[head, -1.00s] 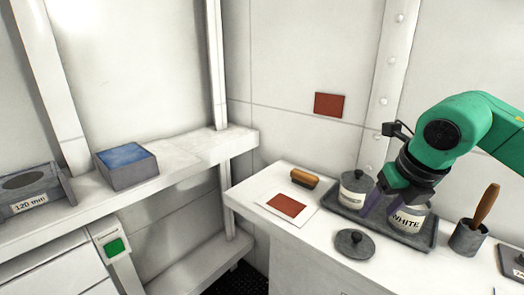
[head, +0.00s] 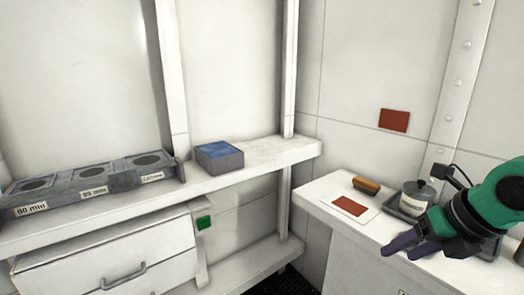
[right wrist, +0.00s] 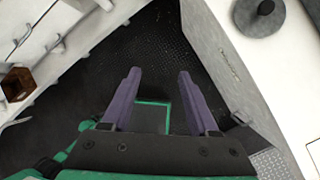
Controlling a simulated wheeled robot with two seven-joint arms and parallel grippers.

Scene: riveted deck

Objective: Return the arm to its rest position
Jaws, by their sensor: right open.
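My right gripper (head: 400,247) is at the right of the head view, in front of the counter's near edge, its purple fingers pointing left. In the right wrist view its two fingers (right wrist: 160,76) are apart with nothing between them, above the dark floor. My green right arm comes in from the right edge and hides part of the counter. My left gripper is not in view.
The white counter (head: 330,190) holds a lidded pot (head: 416,198) on a grey tray, a brush (head: 366,185) and a red card (head: 350,206). A grey lid (right wrist: 262,22) lies on it. A shelf at left holds a blue-topped box (head: 219,155). The dark floor (right wrist: 150,45) is open.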

